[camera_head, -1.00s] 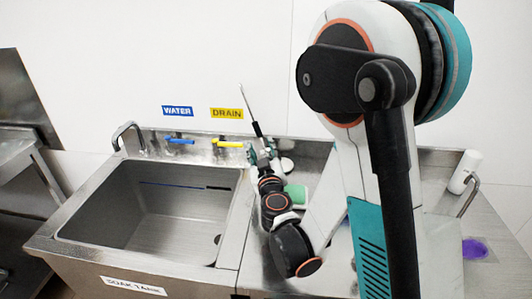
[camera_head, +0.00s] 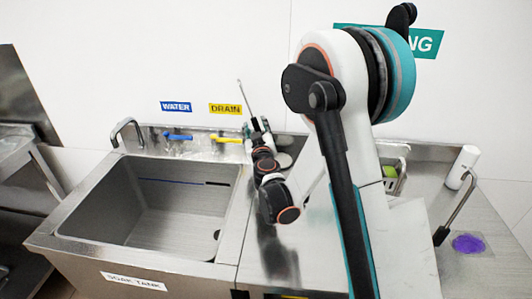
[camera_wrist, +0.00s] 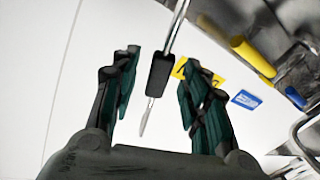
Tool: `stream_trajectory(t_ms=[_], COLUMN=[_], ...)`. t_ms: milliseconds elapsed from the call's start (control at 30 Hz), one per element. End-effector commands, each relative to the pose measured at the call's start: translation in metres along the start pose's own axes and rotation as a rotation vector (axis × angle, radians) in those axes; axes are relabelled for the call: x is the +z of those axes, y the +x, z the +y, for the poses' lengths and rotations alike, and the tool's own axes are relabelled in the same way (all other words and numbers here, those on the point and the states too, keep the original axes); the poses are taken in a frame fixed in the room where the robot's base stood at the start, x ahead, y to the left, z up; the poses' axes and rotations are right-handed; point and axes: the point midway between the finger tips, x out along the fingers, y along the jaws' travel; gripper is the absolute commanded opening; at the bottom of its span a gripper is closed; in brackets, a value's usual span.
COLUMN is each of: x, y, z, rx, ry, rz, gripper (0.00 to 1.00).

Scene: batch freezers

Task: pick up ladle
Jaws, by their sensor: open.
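The ladle (camera_head: 245,98) shows in the head view as a thin metal rod standing up, slightly tilted, against the back wall behind the sink. In the wrist view its black grip (camera_wrist: 161,75) lies between my open fingers, with a metal tip below it and the rod running out of the top. My gripper (camera_wrist: 160,62) is open, with clear gaps on both sides of the grip. In the head view my gripper (camera_head: 261,126) is at the ladle's lower visible part. The ladle's bowl is not visible.
The soak tank basin (camera_head: 165,215) lies left of my arm. A blue valve handle (camera_head: 178,137) and a yellow one (camera_head: 226,140) are nearby at the back. A caddy (camera_head: 402,182) holding something green, a white bottle (camera_head: 465,165) and a purple item (camera_head: 468,244) are to the right.

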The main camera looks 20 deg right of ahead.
Motion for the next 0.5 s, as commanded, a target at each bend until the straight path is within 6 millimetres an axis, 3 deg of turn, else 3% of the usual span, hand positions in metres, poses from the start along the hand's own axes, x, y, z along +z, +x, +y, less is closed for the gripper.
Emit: stream_trajectory(t_ms=[133,367,500], x=[0.0001,-0.0009,-0.0009], y=[0.0119,0.0131,0.013], z=[0.0006,0.0008,0.0008], rx=[0.001,0.001,0.0], ry=[0.0,0.0,0.0], rz=[0.0,0.0,0.0], gripper=[0.42,0.42,0.12])
